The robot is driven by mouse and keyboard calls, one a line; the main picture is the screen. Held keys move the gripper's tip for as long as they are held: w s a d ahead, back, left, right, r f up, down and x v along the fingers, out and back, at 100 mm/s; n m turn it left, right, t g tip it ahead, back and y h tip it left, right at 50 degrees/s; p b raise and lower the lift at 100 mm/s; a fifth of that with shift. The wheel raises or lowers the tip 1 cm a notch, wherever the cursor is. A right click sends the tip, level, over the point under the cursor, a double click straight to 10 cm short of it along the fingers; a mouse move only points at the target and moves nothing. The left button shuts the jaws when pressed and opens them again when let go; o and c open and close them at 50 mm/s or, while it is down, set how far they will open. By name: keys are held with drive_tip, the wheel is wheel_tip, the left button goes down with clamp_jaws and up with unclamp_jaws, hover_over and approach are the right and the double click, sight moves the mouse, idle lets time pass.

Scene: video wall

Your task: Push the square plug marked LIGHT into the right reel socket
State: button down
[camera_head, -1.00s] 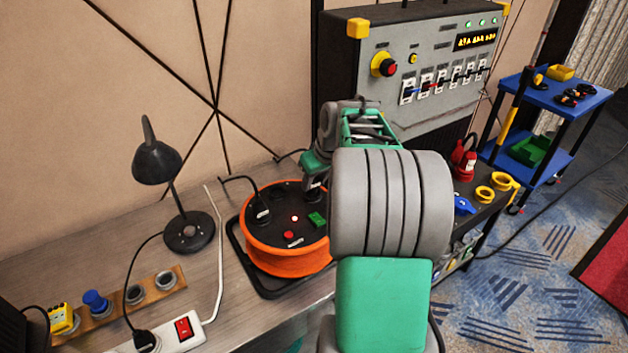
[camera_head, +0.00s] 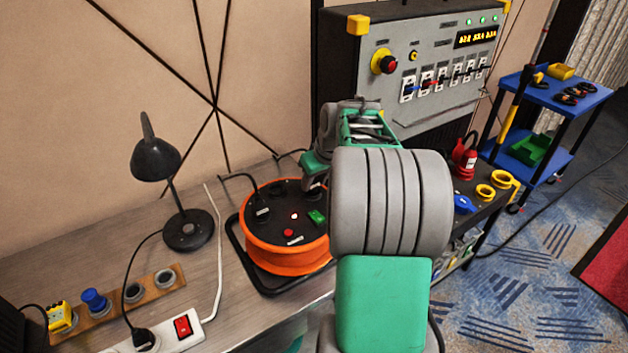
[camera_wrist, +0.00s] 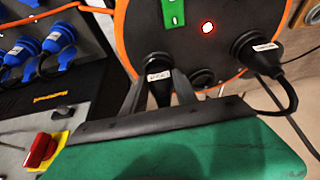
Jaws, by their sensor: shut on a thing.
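The orange cable reel (camera_head: 285,258) stands on the bench with a dark top face that holds sockets, a green switch, a red button and a glowing red lamp. My gripper (camera_head: 314,180) is over its right back part, mostly behind my arm. In the wrist view my gripper (camera_wrist: 160,92) is shut on a dark plug (camera_wrist: 158,76) with a small white label, too blurred to read surely. The plug is at the reel face; how deep it sits in the right socket cannot be told. Another dark labelled plug (camera_wrist: 255,50) sits in the reel's left socket, also in the head view (camera_head: 262,212).
A black desk lamp (camera_head: 188,232) stands left of the reel. A white power strip (camera_head: 180,330) and a wooden strip of round holders (camera_head: 110,308) are in front. A control cabinet (camera_head: 425,70) rises behind right. An empty socket (camera_wrist: 202,77) shows between the plugs.

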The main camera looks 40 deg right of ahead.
drive_tip(key=shift+f+b, duration=0.3)
drive_tip(key=shift+f, duration=0.2)
drive_tip(key=shift+c, duration=2.4)
unclamp_jaws()
drive_tip(key=shift+r, duration=0.1)
drive_tip(key=shift+r+p, duration=2.15)
drive_tip(key=shift+r, duration=0.85)
